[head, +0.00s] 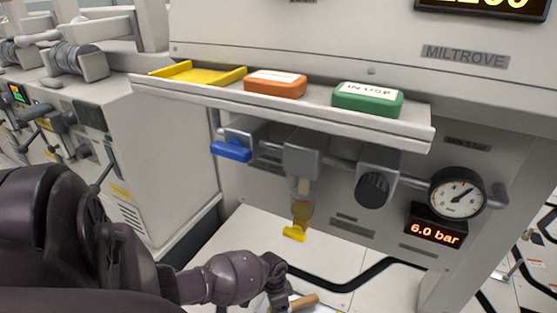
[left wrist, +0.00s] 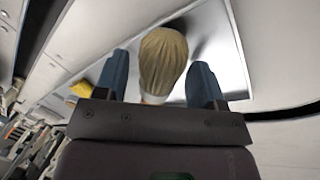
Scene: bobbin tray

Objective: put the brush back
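The brush shows in the left wrist view as a rounded tan bristle head (left wrist: 163,60) with a pale neck below it, and in the head view as a brown wooden handle (head: 304,302) at the bottom edge. My left gripper (head: 280,285) is low, beside the handle. In the left wrist view its two blue fingers (left wrist: 160,88) stand apart, with the brush between or just beyond them and gaps beside the neck. A shiny pale tray or plate (left wrist: 218,45) lies behind the brush. The rest of the brush is hidden. My right gripper is not in view.
A shelf (head: 290,105) above carries a yellow tray (head: 198,73), an orange block (head: 275,84) and a green "IN USE" block (head: 367,99). Below it hang a blue-handled valve (head: 231,151), a black knob (head: 373,189) and a gauge (head: 457,194). A black cable (head: 375,268) crosses the floor.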

